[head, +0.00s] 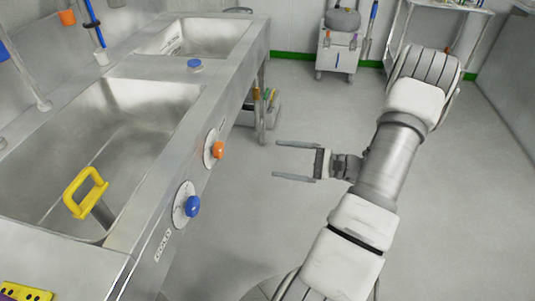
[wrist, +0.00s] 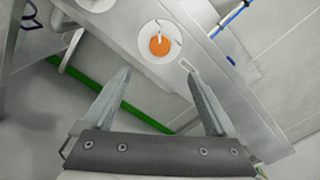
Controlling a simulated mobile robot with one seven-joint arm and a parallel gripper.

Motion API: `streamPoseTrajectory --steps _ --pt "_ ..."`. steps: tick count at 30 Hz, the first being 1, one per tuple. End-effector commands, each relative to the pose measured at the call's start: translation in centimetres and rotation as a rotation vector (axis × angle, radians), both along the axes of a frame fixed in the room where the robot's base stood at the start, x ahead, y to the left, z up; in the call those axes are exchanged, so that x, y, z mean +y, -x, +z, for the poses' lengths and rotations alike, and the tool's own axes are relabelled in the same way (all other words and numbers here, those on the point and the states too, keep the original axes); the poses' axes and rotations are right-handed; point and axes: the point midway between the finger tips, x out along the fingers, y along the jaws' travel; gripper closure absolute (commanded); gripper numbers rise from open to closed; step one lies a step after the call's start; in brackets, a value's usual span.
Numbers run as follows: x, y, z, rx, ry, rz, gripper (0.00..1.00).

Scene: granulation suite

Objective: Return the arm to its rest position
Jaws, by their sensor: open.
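My gripper (head: 296,161) is open and empty in the head view. Its two grey fingers point left over bare floor, apart from the sink unit's front panel. My white and grey arm reaches up from the bottom of the picture, bends near the top right and comes back down to the gripper. In the wrist view, my gripper (wrist: 160,98) shows its two fingers spread wide with nothing between them. An orange knob (wrist: 159,45) on a round white plate shows beyond the fingertips.
A steel sink unit (head: 228,68) fills the left, with an orange knob (head: 218,149) and a blue knob (head: 192,206) on its front. A yellow handle (head: 86,190) stands in the near basin. A cart (head: 338,52) and a steel table (head: 450,5) stand behind. Floor (head: 300,110) between is clear.

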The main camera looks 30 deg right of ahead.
Motion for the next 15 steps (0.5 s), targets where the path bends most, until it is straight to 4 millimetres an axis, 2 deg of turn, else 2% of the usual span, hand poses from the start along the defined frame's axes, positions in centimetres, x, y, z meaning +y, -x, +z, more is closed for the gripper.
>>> streamPoseTrajectory --steps 15 --pt "-0.5 0.49 -0.04 0.001 0.001 -0.001 0.08"
